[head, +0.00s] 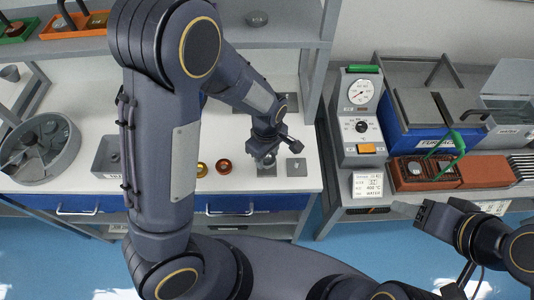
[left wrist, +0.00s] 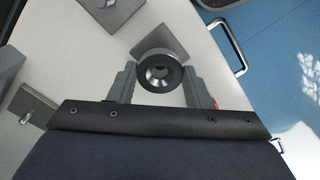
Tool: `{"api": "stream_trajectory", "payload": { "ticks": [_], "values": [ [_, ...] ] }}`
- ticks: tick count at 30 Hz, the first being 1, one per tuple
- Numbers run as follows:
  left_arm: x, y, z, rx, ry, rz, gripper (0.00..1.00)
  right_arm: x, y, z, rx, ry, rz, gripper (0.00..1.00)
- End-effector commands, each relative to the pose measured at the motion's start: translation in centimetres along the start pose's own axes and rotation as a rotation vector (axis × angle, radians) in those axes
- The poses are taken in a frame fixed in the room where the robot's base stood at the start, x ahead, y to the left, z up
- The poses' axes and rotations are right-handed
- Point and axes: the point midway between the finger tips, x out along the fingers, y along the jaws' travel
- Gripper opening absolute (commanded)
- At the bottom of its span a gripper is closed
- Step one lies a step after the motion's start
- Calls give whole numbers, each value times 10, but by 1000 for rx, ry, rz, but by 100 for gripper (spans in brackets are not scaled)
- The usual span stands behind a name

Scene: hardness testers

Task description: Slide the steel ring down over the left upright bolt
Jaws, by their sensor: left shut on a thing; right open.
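My left gripper (head: 265,158) is low over the white bench top, at a small grey plate (head: 267,170). In the left wrist view the fingers of this gripper (left wrist: 162,88) are shut on the steel ring (left wrist: 147,61), which has a dark rim and a bright inside. A grey square plate (left wrist: 140,42) shows beyond the ring. I cannot tell whether a bolt is inside the ring. To the right in the head view is another grey plate (head: 297,170) with a small upright stub (head: 297,161). My right gripper (head: 423,213) is open and empty at the right, away from the bench.
A brass ring (head: 201,169) and a copper-coloured ring (head: 224,167) lie left of the left gripper. A round grey tray (head: 68,150) stands at far left. The shelf (head: 240,39) overhangs the bench's back.

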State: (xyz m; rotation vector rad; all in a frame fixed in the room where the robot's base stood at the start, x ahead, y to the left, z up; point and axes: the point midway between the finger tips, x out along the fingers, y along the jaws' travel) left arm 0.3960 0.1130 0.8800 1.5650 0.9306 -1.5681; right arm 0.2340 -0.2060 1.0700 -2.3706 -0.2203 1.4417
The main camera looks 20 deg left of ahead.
Motion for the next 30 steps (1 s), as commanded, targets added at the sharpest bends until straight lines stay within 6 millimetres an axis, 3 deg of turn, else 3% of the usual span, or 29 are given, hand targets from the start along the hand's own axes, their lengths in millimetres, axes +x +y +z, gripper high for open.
{"api": "stream_trajectory", "payload": {
  "ticks": [30],
  "values": [
    [8, 0, 0, 0, 0, 1, 16, 6, 2, 3, 0, 0, 0, 54]
  ]
}}
